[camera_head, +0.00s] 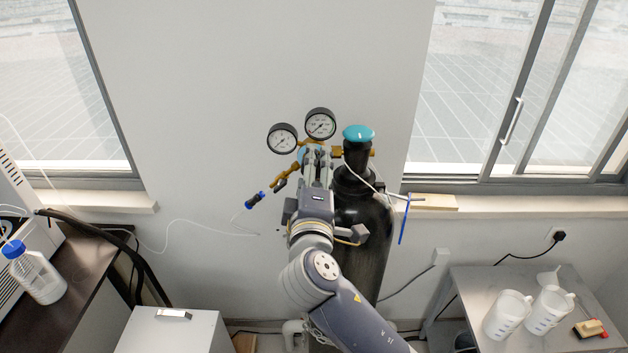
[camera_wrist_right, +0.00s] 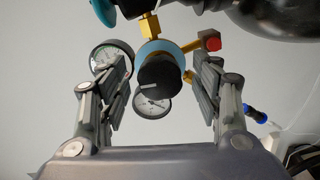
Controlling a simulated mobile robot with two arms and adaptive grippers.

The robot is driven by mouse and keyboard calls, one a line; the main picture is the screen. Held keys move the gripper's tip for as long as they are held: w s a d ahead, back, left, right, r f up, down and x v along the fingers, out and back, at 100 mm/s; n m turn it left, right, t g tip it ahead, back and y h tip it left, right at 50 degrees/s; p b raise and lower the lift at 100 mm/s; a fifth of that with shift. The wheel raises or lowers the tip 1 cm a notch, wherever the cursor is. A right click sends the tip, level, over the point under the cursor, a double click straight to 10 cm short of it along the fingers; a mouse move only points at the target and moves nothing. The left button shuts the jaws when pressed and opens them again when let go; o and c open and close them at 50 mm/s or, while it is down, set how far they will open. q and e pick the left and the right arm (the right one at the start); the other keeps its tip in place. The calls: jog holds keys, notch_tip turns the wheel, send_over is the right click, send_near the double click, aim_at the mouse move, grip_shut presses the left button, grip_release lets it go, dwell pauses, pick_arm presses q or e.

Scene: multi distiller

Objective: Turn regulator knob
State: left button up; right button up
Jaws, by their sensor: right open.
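The regulator knob (camera_wrist_right: 160,74) is black and round and sits on a blue and brass regulator body (camera_wrist_right: 182,55), seen in the right wrist view. My right gripper (camera_wrist_right: 157,80) is open, with one finger on each side of the knob. I see gaps between the fingers and the knob in this view. In the head view my right gripper (camera_head: 316,156) is at the regulator, in front of the gas cylinder (camera_head: 358,240), and hides the knob. Two round gauges (camera_head: 282,138) (camera_head: 320,123) stand above it. My left gripper is not in view.
A teal cylinder valve handwheel (camera_head: 358,132) stands close to the right of my gripper. A blue-handled fitting (camera_head: 255,200) with a thin tube hangs to the left. A blue rod (camera_head: 404,222) is at the right. A table (camera_head: 480,285) with white jugs (camera_head: 508,313) stands at lower right.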

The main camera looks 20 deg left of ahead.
jog(key=v, duration=1.1)
jog(key=shift+s, duration=0.3)
jog(key=shift+d, duration=0.2)
